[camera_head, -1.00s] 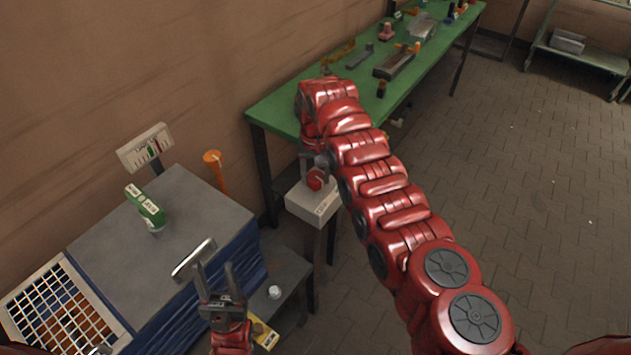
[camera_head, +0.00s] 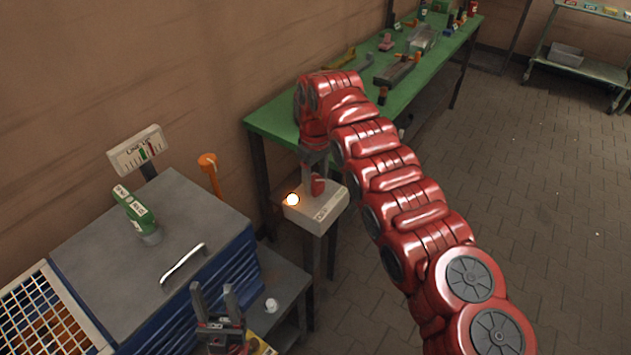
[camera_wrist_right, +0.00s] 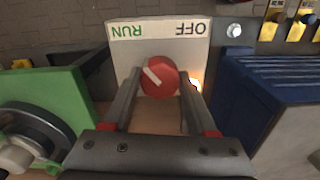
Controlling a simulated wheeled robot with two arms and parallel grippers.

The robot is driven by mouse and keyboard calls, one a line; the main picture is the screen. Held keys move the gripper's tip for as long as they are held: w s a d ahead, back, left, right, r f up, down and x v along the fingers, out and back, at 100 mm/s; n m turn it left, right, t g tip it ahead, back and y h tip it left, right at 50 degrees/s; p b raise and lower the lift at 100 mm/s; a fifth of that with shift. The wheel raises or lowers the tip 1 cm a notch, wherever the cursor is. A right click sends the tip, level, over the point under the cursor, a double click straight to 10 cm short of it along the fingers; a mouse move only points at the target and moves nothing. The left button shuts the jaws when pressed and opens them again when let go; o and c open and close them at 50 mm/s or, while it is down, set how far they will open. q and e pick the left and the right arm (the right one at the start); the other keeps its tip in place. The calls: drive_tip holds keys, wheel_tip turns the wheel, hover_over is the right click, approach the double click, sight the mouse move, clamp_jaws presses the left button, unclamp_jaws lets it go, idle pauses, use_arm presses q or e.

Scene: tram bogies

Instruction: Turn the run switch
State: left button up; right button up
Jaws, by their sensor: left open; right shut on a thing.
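The run switch is a red round knob (camera_wrist_right: 158,77) on a pale box (camera_head: 327,207) standing on a post. In the right wrist view the box carries the words RUN (camera_wrist_right: 126,31) and OFF (camera_wrist_right: 191,29), upside down. The knob's white mark slants to the upper left, toward RUN. My right gripper (camera_wrist_right: 156,98) is shut on the knob, one finger on each side. In the head view the gripper (camera_head: 315,178) comes down onto the box from above. A lamp (camera_head: 292,199) on the box's side glows. My left gripper (camera_head: 214,294) is open and empty, near the blue cabinet.
A grey-topped blue cabinet (camera_head: 105,255) with a green bottle-like object (camera_head: 136,212) and a handle (camera_head: 183,263) stands left. A green bench (camera_head: 277,113) with several parts runs behind. A gauge panel (camera_head: 136,149) stands at the wall. The floor at right is clear.

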sight(314, 181)
drive_tip(key=shift+n, duration=0.3)
idle(0.4)
drive_tip(key=o, duration=1.4)
drive_tip(key=shift+c, duration=0.2)
drive_tip(key=shift+r, duration=0.15)
drive_tip(key=shift+r, duration=0.35)
wheel_tip(314, 181, up, 5)
drive_tip(key=shift+a+r, duration=0.15)
wheel_tip(314, 181, up, 11)
drive_tip(key=p, duration=1.1)
